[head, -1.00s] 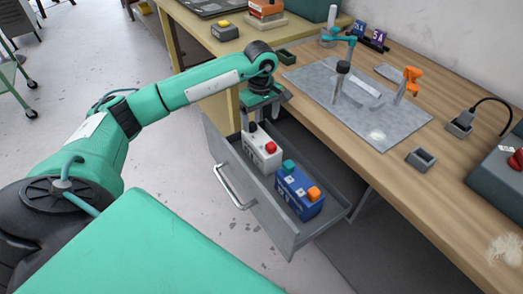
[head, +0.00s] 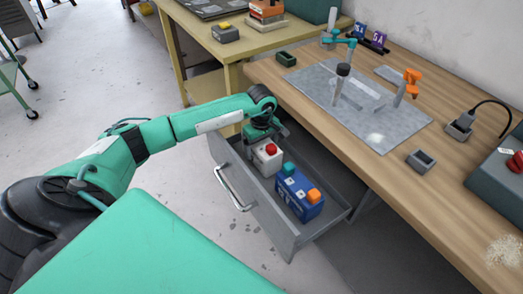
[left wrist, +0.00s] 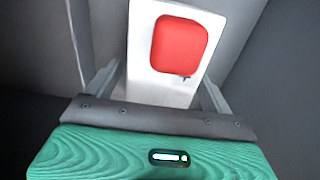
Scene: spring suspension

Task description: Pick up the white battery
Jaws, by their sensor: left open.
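The white battery (head: 267,160) stands in the open grey drawer (head: 262,214), at its far left end, with a red cap on top. In the left wrist view the white battery (left wrist: 147,93) shows close up, with its red cap above my gripper. My left gripper (head: 258,144) is low over the far end of the white battery and hides that end of it. In the left wrist view my left gripper (left wrist: 160,85) is open, with one finger on each side of the battery. I cannot tell if the fingers touch it. My right gripper is not in view.
A blue battery (head: 300,193) with teal and orange caps stands beside the white one in the drawer. The drawer walls are close around both. The wooden workbench (head: 447,190) overhangs at the right, holding a grey mat (head: 398,128) and small tools.

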